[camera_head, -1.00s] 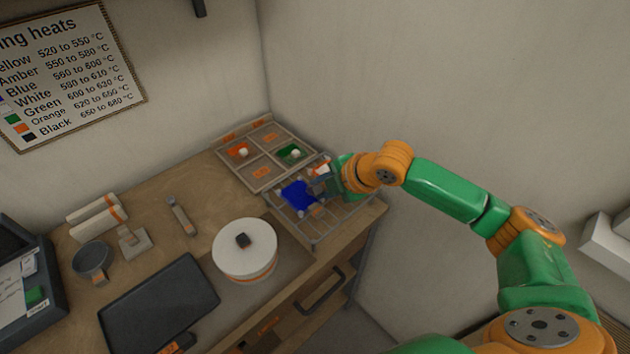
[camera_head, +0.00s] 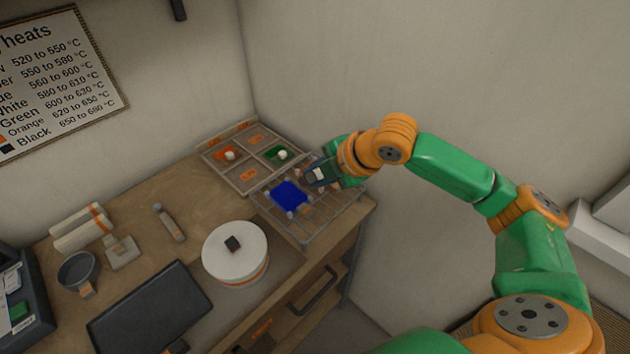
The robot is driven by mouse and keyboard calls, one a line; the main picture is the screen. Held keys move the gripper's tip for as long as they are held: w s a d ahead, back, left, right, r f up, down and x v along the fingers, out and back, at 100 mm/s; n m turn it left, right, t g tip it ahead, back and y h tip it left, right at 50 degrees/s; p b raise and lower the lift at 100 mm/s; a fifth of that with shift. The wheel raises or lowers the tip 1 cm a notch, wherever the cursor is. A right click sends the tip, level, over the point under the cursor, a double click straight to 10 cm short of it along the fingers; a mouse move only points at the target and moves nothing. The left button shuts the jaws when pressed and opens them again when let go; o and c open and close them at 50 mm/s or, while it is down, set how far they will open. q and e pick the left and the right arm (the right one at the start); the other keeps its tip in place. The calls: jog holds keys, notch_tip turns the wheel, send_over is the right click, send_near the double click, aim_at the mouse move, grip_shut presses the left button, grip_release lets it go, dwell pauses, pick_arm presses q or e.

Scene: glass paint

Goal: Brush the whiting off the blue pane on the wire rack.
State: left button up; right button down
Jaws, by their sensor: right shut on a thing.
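The blue pane (camera_head: 290,196) lies flat on the wire rack (camera_head: 338,217) at the right end of the bench. Its middle looks plain blue; small pale patches show at its corners, and I cannot tell whether they are whiting or supports. My right gripper (camera_head: 313,177) is just beyond the pane's upper right edge, over the rack. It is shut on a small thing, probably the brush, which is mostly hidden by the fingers. I cannot tell whether it touches the pane. My left gripper is not in view.
A sectioned tray (camera_head: 237,180) with orange and green panes stands behind the rack. The wall is close behind.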

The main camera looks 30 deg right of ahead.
dwell(0.4)
notch_tip(320, 180, up, 11)
dwell(0.4)
